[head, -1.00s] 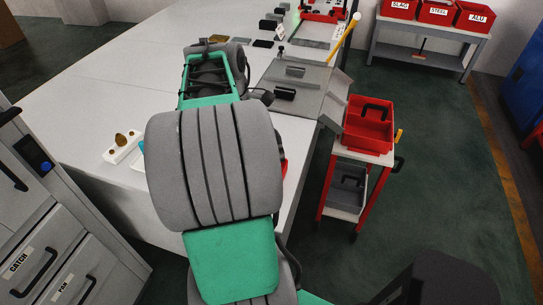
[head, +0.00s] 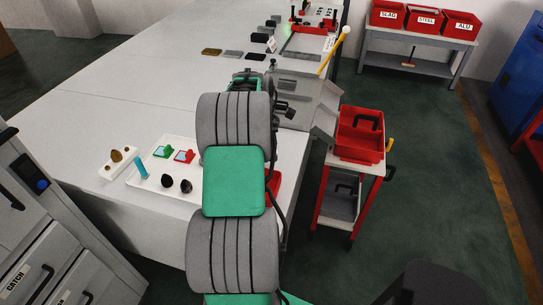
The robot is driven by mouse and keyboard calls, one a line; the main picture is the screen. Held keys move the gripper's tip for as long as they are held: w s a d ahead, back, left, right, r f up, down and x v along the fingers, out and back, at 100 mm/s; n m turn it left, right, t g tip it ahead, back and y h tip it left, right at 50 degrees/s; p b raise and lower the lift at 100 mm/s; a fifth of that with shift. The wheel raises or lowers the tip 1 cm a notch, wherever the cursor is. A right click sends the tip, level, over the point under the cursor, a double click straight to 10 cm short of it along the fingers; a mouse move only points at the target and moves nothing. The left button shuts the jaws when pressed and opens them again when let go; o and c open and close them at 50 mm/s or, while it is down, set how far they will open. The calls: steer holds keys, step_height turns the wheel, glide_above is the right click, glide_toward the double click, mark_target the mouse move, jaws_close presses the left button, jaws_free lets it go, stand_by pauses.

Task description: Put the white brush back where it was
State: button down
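I cannot make out a white brush for certain. A long yellow stick with a pale rounded end (head: 335,50) leans at the far right edge of the table, beyond my arm; I cannot tell what it is. My gripper (head: 288,108) is small and dark at the far end of my arm, by the near edge of a grey metal plate with a sloped chute (head: 312,100). My arm covers part of the view there. Whether the fingers are open or hold anything cannot be seen.
A white tray (head: 150,183) holds a blue cylinder, green and red pieces and dark knobs. A white block (head: 110,172) with brown pieces stands to its left. A red bin (head: 358,135) tops a cart at the right. The table's left middle is clear.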

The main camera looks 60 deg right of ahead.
steer(key=shift+d+f, duration=0.15)
steer(key=shift+f, duration=1.55)
steer(key=shift+f, duration=0.15)
steer(key=c, duration=1.2)
jaws_free()
